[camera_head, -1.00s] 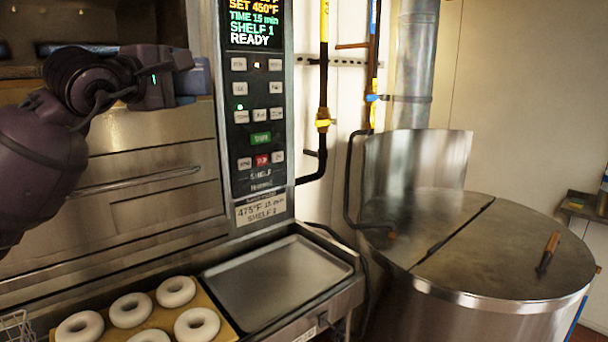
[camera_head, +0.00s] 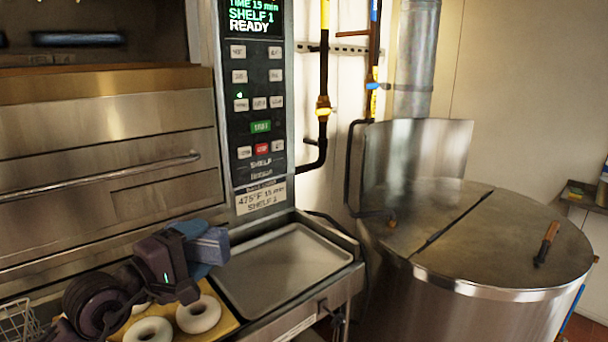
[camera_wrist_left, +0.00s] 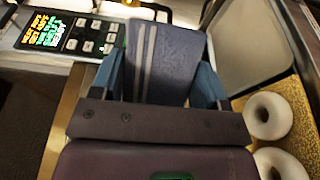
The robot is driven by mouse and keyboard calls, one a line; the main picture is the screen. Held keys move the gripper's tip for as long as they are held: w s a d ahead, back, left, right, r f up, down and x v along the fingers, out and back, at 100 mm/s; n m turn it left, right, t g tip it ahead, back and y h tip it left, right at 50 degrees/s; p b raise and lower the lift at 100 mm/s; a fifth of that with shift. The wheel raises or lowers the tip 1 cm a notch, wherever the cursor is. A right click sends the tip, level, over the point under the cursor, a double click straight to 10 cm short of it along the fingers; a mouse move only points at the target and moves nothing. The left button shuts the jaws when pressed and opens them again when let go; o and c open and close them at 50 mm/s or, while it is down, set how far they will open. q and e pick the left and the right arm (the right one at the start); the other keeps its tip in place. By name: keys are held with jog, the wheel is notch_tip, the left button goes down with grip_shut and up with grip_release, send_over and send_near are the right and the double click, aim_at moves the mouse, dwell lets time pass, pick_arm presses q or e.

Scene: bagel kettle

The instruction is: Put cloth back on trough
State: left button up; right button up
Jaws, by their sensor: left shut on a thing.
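My left gripper (camera_head: 192,242) is in the lower left of the head view, above the bagels in front of the oven. It is shut on a folded blue cloth (camera_head: 211,247). In the left wrist view the cloth (camera_wrist_left: 172,65) has pale stripes and sits between the two blue fingers. The steel trough (camera_head: 338,284) runs along the oven front and holds an empty metal tray (camera_head: 285,267). The cloth is at the tray's left end in the head view; I cannot tell if it touches anything below. My right gripper is not in view.
White ring bagels (camera_head: 199,314) lie on a tan board (camera_head: 224,319) left of the tray. The oven (camera_head: 110,160) with its control panel (camera_head: 257,110) stands behind. A large round kettle (camera_head: 470,290) with a wooden-handled lid is at the right. A wire basket (camera_head: 18,322) is at lower left.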

pick_arm(q)
jog(key=s+a+f, duration=0.1)
jog(key=s+f, duration=0.2)
jog(key=f, duration=0.3)
jog(key=s+a+f+n+t+y, duration=0.1)
jog(key=s+a+f, duration=0.1)
jog(key=f, duration=0.5)
jog(key=shift+s+f+y, duration=0.25)
jog(key=shift+s+y, duration=0.05)
jog(key=shift+s, duration=0.4)
jog(key=shift+s, duration=0.1)
